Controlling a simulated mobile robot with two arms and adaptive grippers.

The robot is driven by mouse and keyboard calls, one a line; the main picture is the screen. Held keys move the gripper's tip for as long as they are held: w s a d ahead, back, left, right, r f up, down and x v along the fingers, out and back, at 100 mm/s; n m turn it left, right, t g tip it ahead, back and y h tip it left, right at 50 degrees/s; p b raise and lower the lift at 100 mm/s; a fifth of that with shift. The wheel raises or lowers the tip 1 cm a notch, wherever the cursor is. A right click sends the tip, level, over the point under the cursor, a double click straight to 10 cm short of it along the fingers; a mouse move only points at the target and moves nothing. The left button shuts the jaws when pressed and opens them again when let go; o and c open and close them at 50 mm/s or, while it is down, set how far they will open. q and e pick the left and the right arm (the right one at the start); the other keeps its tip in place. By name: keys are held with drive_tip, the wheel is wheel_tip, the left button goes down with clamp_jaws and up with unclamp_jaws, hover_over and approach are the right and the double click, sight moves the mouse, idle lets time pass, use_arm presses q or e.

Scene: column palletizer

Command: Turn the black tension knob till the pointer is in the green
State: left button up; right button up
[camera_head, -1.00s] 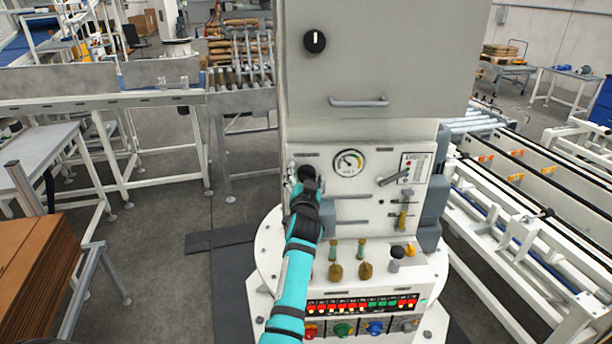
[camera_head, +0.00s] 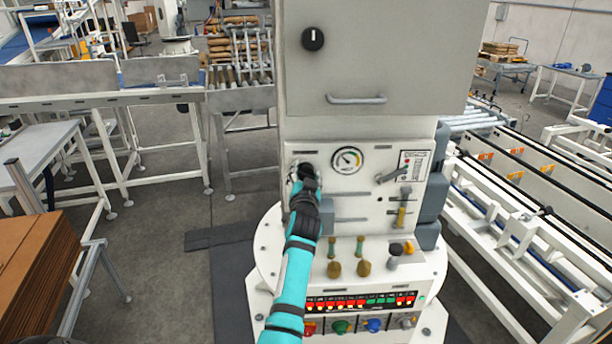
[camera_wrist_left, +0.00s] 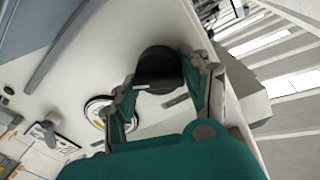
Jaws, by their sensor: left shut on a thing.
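The black tension knob (camera_wrist_left: 157,66) is on the white panel, between the fingers of my left gripper (camera_wrist_left: 160,84) in the left wrist view. The gripper is shut on it. In the head view my left gripper (camera_head: 305,173) covers the knob at the panel's upper left. The round gauge (camera_head: 347,160) is just right of the gripper, with a white face and a dark pointer. The pointer seems to lean to the upper left, but its exact place against the coloured band is too small to read. The gauge's rim (camera_wrist_left: 98,110) shows partly behind a finger in the left wrist view.
A lever (camera_head: 391,174) sits right of the gauge. Another black knob (camera_head: 313,39) is on the cabinet above, over a bar handle (camera_head: 356,99). Below are brown knobs (camera_head: 334,268) and a row of lit indicators (camera_head: 360,301). Roller conveyors stand on both sides.

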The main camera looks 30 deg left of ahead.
drive_tip(key=shift+w+d, duration=0.15)
drive_tip(key=shift+d, duration=0.2)
use_arm(q)
drive_tip(key=shift+m, duration=0.4)
use_arm(e)
drive_tip(key=shift+d, duration=0.1)
use_arm(q)
drive_tip(key=shift+m+p, duration=0.35)
drive_tip(key=shift+m, duration=1.95)
use_arm(e)
drive_tip(key=shift+r, duration=0.4)
drive_tip(key=shift+a, duration=0.2)
